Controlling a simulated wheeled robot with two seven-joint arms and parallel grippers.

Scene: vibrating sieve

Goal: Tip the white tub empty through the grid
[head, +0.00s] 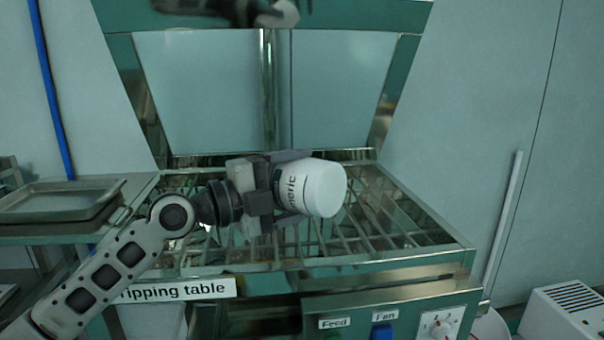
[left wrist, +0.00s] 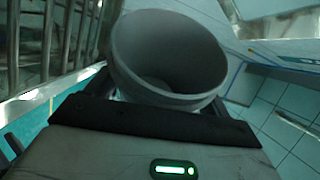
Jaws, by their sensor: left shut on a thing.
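The white tub (head: 325,188) lies on its side above the grid (head: 390,220) of the tipping table. Part of its dark label lettering shows. My left gripper (head: 294,188) comes in from the left and is shut around the tub, one finger above it and one below. A smooth white round end of the tub faces right and towards the head camera. In the left wrist view the tub (left wrist: 165,55) shows a rounded rim with a shadowed hollow inside it. I see no contents or falling powder. My right gripper is not clearly in view.
A metal tray (head: 60,200) sits on a side surface at the left. A steel hood (head: 340,90) rises behind the grid. The front panel carries Feed and Fan labels, a blue button (head: 381,331) and a dial (head: 440,324). A white vented box (head: 570,310) stands at the lower right.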

